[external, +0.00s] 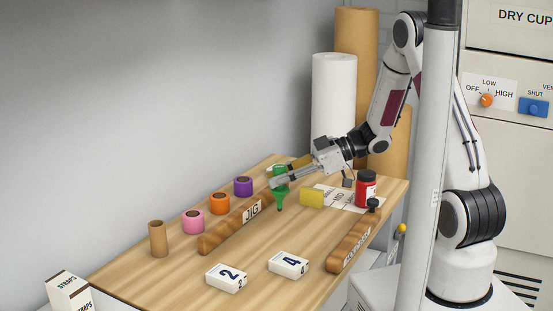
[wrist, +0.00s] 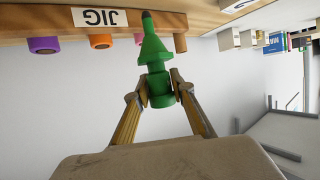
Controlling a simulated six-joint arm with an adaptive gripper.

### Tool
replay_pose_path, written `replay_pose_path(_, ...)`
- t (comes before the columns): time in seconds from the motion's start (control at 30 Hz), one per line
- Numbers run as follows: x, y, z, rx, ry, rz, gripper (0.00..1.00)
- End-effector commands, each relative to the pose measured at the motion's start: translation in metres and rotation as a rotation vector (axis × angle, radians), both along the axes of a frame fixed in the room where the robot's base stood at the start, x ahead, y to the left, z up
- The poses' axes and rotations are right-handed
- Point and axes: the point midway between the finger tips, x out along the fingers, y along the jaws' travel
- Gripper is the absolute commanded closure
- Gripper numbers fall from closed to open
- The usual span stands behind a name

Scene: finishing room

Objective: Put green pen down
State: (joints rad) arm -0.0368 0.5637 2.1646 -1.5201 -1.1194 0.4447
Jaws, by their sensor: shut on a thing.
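The green pen (external: 280,196) is a stepped green piece with a narrow end pointing down over the table. Whether the tip touches the table (external: 185,278) is hard to tell.
Purple (external: 243,187), orange (external: 220,204), pink (external: 193,222) and brown (external: 157,239) cylinders line the left side. A yellow block (external: 311,198), a red jar (external: 366,190) and a second wooden bar (external: 353,241) are right.

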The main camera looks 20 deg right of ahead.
Motion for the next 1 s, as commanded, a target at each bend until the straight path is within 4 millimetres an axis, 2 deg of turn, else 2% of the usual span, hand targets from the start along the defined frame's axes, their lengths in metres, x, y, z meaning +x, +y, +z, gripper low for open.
replay_pose_path(0.1, -0.001, 0.000, -0.016, 0.000, 0.004, 0.001, 0.98)
replay_pose_path(0.3, 0.000, 0.000, -0.030, -0.001, 0.001, 0.001, 0.98)
replay_pose_path(0.77, 0.000, 0.000, -0.034, -0.001, 0.000, 0.000, 0.98)
replay_pose_path(1.0, 0.000, 0.000, -0.050, 0.000, 0.003, 0.000, 0.98)
